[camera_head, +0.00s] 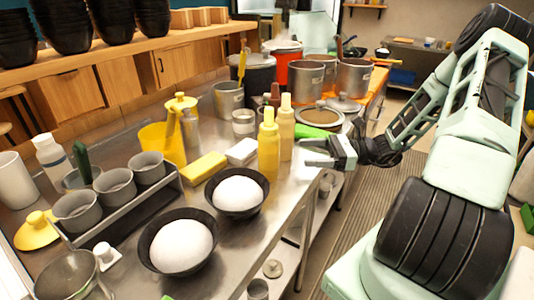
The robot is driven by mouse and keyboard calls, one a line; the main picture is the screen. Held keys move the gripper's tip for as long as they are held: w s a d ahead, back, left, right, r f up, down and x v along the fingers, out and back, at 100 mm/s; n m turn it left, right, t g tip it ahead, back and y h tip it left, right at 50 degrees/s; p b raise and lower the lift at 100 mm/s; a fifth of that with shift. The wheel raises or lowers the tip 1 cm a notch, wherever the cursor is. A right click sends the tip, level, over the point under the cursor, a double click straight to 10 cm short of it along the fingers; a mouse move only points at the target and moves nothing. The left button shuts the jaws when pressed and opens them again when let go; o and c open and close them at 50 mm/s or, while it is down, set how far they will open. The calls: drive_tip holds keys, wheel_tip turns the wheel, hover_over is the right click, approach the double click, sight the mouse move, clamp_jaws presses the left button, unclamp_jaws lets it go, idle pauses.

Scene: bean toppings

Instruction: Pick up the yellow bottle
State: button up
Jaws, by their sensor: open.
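Two yellow squeeze bottles stand upright near the right edge of the steel counter. The nearer yellow bottle (268,150) is taller in view, and a paler yellow bottle (286,128) stands just behind it to the right. My gripper (306,153) is open and empty, its fingers pointing left towards the bottles. The fingertips are a little right of the bottles, at about the height of their lower halves in the picture. A gap shows between the fingers and the bottles, but its depth is hard to tell.
Two black bowls with white mounds (181,246) (238,192) stand in front of the bottles. A yellow block (203,168) and a white block (242,151) lie to the left. Metal pots (354,79) and a brown-filled pan (320,117) stand behind. Floor is free right of the counter.

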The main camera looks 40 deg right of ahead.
sight(262, 154)
drive_tip(key=x, duration=0.8)
drive_tip(key=shift+p, duration=0.3)
drive_tip(key=shift+p+x, duration=0.35)
drive_tip(key=shift+x, duration=2.35)
drive_tip(key=shift+s+a, duration=0.15)
drive_tip(key=c, duration=0.8)
